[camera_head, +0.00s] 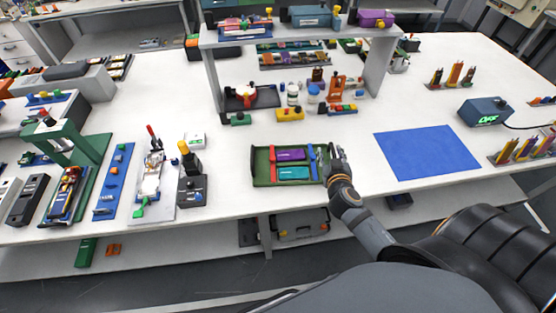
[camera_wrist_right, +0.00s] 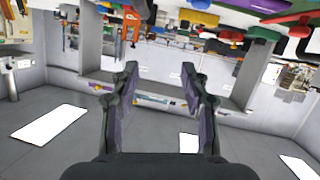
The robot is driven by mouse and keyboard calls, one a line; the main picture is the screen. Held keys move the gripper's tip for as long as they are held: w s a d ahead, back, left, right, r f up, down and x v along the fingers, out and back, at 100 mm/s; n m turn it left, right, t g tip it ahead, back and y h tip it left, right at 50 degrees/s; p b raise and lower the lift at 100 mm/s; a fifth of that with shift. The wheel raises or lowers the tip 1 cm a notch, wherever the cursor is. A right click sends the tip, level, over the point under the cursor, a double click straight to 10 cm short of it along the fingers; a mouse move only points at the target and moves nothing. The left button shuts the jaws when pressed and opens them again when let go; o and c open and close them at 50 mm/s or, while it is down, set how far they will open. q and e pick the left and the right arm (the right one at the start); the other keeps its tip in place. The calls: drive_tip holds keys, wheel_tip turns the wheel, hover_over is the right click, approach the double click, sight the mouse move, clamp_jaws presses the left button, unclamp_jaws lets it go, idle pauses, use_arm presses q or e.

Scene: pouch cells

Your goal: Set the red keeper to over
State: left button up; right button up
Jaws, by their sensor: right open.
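A green tray (camera_head: 262,180) lies near the front edge of the white table in the head view. It holds a purple pouch cell (camera_head: 291,155) and a teal pouch cell (camera_head: 293,173). A narrow red part (camera_head: 272,161), which looks like the red keeper, shows at the left of the cells; its exact setting is too small to tell. A blue bar (camera_head: 312,160) stands at their right. My right gripper (camera_head: 335,152) is at the tray's right end, and contact is unclear. In the right wrist view my gripper (camera_wrist_right: 160,75) is open with nothing between its fingers. My left gripper is out of view.
A blue mat (camera_head: 427,152) lies to the right of the tray. A dark box (camera_head: 192,190) with a yellow-topped part stands to the left. A yellow block (camera_head: 290,114) and a shelf unit (camera_head: 215,70) are behind. Clear table separates the tray and mat.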

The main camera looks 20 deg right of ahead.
sight(272, 158)
drive_tip(key=w+a+r+n+t+y, duration=0.1)
drive_tip(key=w+a+n+t+y, duration=0.2)
drive_tip(key=a+n+y, duration=0.45)
drive_tip(key=f+g+y, duration=0.1)
drive_tip(key=s+a+f+g+y, duration=0.1)
drive_tip(key=f, duration=0.1)
drive_tip(key=s+a+f+g+y, duration=0.1)
drive_tip(key=f+g+y, duration=0.1)
drive_tip(key=shift+s+a+f, duration=0.1)
drive_tip(key=shift+s+a, duration=0.05)
drive_tip(key=b+x, duration=0.2)
drive_tip(key=x, duration=0.8)
drive_tip(key=shift+w+a, duration=0.15)
drive_tip(key=shift+w, duration=0.1)
drive_tip(key=shift+c, duration=0.2)
clamp_jaws()
